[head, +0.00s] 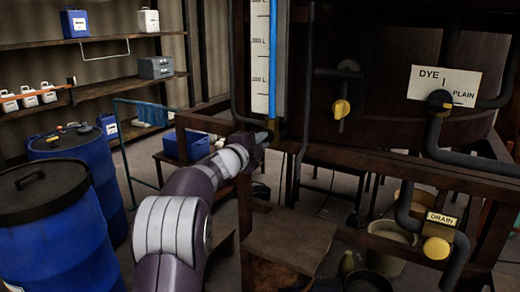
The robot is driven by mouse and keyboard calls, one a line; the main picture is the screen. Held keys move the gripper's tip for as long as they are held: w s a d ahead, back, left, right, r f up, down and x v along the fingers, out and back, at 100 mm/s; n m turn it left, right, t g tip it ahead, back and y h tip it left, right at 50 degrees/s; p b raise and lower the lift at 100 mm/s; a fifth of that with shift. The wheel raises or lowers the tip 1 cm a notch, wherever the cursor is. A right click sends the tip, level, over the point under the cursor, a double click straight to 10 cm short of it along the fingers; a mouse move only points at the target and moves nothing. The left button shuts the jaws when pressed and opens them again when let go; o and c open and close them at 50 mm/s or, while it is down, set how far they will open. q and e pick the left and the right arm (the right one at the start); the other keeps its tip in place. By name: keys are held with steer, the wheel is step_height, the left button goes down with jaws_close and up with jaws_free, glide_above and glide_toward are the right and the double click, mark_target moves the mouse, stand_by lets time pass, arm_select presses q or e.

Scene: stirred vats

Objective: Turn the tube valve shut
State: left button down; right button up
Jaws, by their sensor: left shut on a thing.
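The sight tube (273,60), filled with blue liquid, stands upright beside a white scale (259,55) on the vat's front. My left arm reaches in from the lower left, and my left gripper (266,137) is at the foot of this tube. It is shut on the small tube valve there. The gripper covers most of the valve, so I cannot tell how far its handle is turned. My right gripper is out of view.
A yellow-handled valve (341,108), a knob under the DYE/PLAIN sign (445,84) and a yellow DRAIN knob (436,248) sit to the right. Dark pipes and a wooden frame surround them. Blue barrels (60,225) stand at the left, with shelves behind.

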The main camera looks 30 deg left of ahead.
arm_select(q)
steer(key=shift+f+m+b, duration=0.15)
steer(key=shift+m+b, duration=0.3)
steer(key=shift+m, duration=0.25)
steer(key=c, duration=1.1)
jaws_free()
steer(key=s+b, duration=0.1)
steer(key=s, duration=1.1)
steer(key=shift+s+a, duration=0.25)
steer(key=shift+s, duration=0.1)
